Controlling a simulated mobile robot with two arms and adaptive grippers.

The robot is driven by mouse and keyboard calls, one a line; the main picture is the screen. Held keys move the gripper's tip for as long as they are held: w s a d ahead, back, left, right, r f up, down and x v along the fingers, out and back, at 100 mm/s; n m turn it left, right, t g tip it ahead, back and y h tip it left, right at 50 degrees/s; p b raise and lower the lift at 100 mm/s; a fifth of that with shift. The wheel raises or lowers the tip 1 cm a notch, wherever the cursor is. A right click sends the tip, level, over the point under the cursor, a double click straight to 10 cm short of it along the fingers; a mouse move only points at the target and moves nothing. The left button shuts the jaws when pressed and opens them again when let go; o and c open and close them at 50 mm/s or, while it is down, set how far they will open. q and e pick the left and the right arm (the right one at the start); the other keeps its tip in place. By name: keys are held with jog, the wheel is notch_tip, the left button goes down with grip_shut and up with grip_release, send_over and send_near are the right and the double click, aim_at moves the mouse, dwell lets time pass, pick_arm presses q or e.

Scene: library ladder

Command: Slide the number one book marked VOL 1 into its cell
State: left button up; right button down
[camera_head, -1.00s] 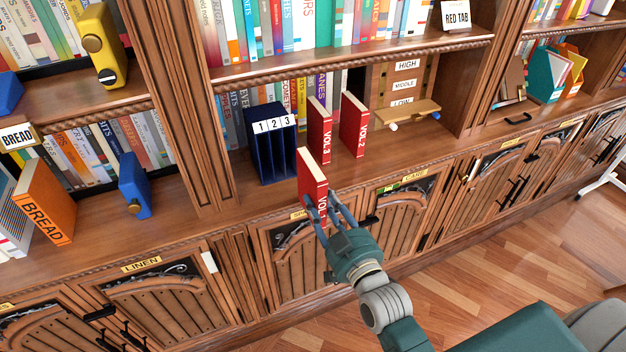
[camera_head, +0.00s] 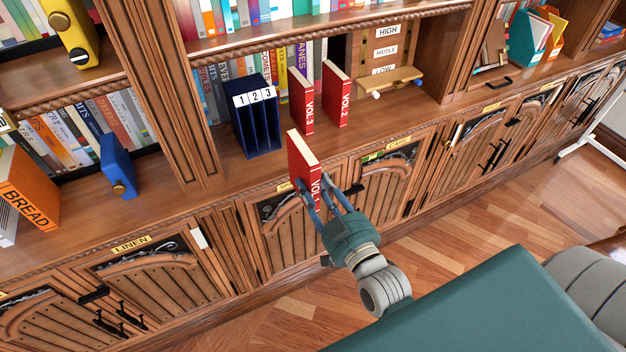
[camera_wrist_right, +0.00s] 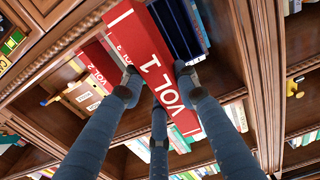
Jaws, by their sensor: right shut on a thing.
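The red VOL 1 book (camera_head: 303,163) is upright in my right gripper (camera_head: 328,197), at the front edge of the shelf in the head view. My right gripper's fingers are shut on its lower spine; the book also shows in the right wrist view (camera_wrist_right: 158,62). The blue holder (camera_head: 258,130) with cells labelled 1, 2, 3 stands on the shelf behind and to the left of the book. Its cells look empty. The red VOL 3 book (camera_head: 302,104) and VOL 2 book (camera_head: 337,95) stand upright to the right of the holder. My left gripper is not in view.
A wooden HIGH/MIDDLE/LOW rack (camera_head: 388,75) stands right of the books. The shelf between holder and front edge is clear.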

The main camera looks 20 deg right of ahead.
jog(key=s+p, duration=0.1)
jog(key=s, duration=0.7)
jog(key=shift+r+p, duration=0.15)
jog(key=shift+p, duration=0.2)
dwell(1.0)
jog(key=shift+s+d, duration=0.1)
